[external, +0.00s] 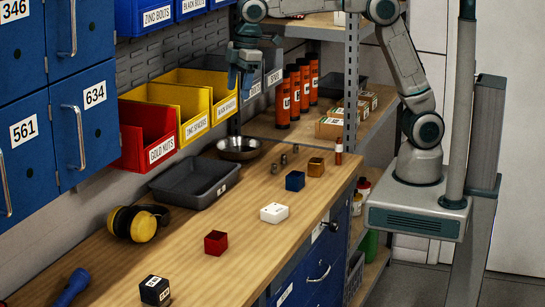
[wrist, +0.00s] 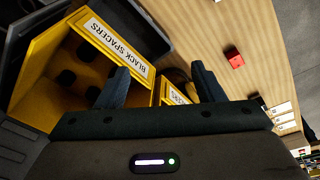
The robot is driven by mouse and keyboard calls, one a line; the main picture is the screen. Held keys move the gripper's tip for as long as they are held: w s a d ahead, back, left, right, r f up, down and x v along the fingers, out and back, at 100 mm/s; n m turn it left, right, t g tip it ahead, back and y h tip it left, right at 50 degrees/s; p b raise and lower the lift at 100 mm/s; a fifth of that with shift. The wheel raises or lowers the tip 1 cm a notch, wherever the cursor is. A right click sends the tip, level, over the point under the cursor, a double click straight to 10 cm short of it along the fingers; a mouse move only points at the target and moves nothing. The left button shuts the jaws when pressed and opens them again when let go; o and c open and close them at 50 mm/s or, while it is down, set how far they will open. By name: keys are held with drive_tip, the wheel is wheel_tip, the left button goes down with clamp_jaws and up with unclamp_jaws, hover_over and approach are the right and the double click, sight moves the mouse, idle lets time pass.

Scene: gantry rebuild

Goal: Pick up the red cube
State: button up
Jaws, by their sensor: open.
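The red cube (external: 215,242) sits on the wooden workbench (external: 190,262), near its middle front. It also shows in the wrist view as a small red block (wrist: 234,59) at the upper right, on the wood. My gripper (external: 243,72) is raised high in front of the yellow bins at the far end of the bench, well away from the cube. In the wrist view its two dark fingers (wrist: 160,88) stand apart with nothing between them.
A dark blue cube (external: 295,181), an orange-brown cube (external: 316,167) and a white box (external: 274,213) stand on the bench. A navy labelled cube (external: 155,290), yellow earmuffs (external: 137,224), a grey tray (external: 195,183) and a metal bowl (external: 239,149) lie around. Wood around the red cube is clear.

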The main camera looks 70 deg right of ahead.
drive_tip(key=a+f+n+b, duration=0.1)
drive_tip(key=a+f+n, duration=0.1)
drive_tip(key=a+f, duration=0.35)
drive_tip(key=a+f+n+b, duration=0.1)
drive_tip(key=a+f, duration=0.1)
drive_tip(key=a, duration=0.7)
drive_tip(key=n+g+b, duration=0.1)
drive_tip(key=n+g, duration=0.1)
drive_tip(key=n, duration=0.2)
hover_over(215, 235)
wheel_tip(215, 235, down, 10)
drive_tip(key=shift+h, duration=0.4)
wheel_tip(215, 235, down, 8)
drive_tip(key=shift+s+d+r, duration=0.1)
drive_tip(key=shift+s+r, duration=0.05)
drive_tip(key=shift+r, duration=0.1)
drive_tip(key=shift+f+p, duration=0.7)
drive_tip(key=shift+f, duration=2.15)
drive_tip(key=c, duration=1.2)
